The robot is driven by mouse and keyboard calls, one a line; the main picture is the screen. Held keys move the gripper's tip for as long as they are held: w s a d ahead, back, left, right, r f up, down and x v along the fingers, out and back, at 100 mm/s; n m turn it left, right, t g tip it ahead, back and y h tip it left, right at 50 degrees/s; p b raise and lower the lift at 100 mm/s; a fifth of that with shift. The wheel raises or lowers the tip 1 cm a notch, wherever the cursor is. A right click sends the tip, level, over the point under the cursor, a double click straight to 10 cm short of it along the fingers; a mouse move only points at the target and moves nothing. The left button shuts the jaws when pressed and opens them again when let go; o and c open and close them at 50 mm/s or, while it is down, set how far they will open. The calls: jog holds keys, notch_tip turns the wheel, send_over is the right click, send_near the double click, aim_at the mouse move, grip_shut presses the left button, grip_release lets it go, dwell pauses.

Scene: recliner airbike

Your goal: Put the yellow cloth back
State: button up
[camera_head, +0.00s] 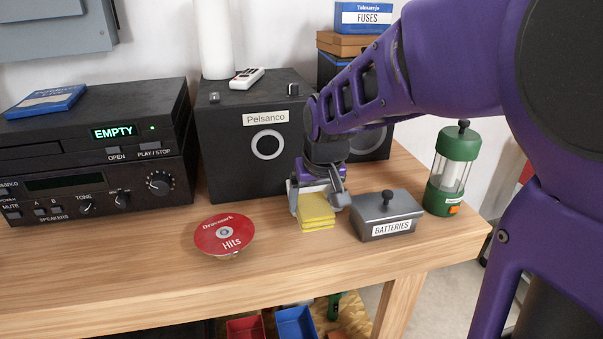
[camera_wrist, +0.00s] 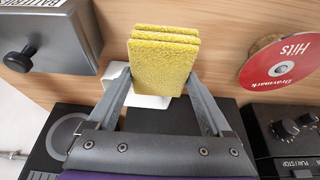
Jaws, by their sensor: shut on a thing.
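The yellow cloth (camera_head: 316,212) looks like a stack of folded yellow layers. It is between the fingers of my gripper (camera_head: 320,190), at the wooden table in front of the black speaker. In the wrist view my gripper (camera_wrist: 160,82) has one finger on each side of the cloth (camera_wrist: 165,62) and is shut on it. A white piece (camera_wrist: 150,100), perhaps a holder, shows behind and beside the cloth and is partly hidden. I cannot tell whether the cloth touches the table.
A grey batteries box (camera_head: 388,216) stands close to the right of the cloth. A red disc (camera_head: 224,235) is to the left. The black speaker (camera_head: 250,150) is behind, a green lantern (camera_head: 453,170) at the right. Bare table (camera_head: 130,262) lies at the front left.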

aim_at(312, 235)
jog(key=shift+f+b, duration=0.5)
jog(key=shift+f, duration=2.15)
jog(key=shift+f, duration=0.15)
jog(key=o, duration=1)
